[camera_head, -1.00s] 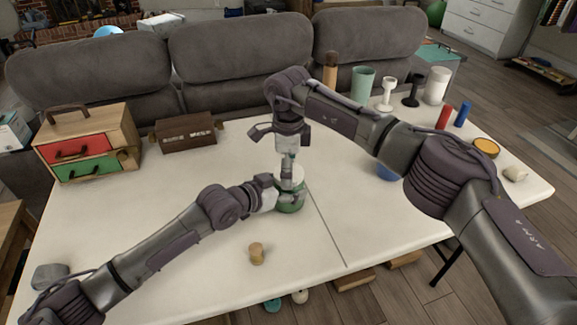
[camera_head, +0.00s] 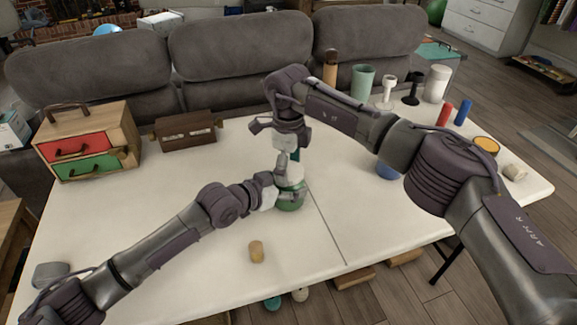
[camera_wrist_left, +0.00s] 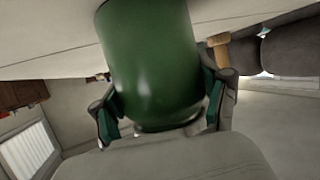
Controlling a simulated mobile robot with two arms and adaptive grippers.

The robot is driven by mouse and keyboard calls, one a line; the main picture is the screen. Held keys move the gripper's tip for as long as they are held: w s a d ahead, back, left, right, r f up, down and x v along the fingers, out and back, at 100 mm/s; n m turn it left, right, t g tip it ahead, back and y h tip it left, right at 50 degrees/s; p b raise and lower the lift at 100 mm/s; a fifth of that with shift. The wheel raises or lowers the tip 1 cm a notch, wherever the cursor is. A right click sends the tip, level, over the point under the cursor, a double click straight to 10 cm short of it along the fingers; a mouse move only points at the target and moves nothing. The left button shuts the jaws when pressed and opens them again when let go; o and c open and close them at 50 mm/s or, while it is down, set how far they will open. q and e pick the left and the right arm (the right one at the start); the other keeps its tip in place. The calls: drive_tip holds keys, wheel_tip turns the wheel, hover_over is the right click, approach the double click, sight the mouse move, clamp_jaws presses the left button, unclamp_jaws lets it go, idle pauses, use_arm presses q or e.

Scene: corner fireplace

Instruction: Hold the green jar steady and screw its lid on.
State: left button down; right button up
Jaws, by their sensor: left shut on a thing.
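The green jar (camera_head: 290,203) stands upright near the middle of the white table, with a pale lid (camera_head: 293,172) at its top. I cannot tell whether the lid is seated. My left gripper (camera_head: 279,188) is shut on the jar from the left. In the left wrist view the green jar (camera_wrist_left: 155,60) fills the space between the two fingers of the left gripper (camera_wrist_left: 165,108). My right gripper (camera_head: 289,162) points down at the lid from above. Its fingertips are small and partly overlapped, so whether it grips the lid is unclear.
A cork-like cylinder (camera_head: 256,251) stands in front of the jar. A drawer box (camera_head: 110,125) and a brown box (camera_head: 187,132) are at the back left. Cups and holders, such as a green cup (camera_head: 362,80), stand at the back right. The front left is mostly clear.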

drive_tip(key=shift+o, duration=1.4)
drive_tip(key=shift+r, duration=0.1)
drive_tip(key=shift+r, duration=2.2)
wheel_tip(320, 180, up, 3)
drive_tip(key=n, duration=0.3)
drive_tip(key=shift+r+n, duration=0.2)
drive_tip(key=shift+n, duration=0.1)
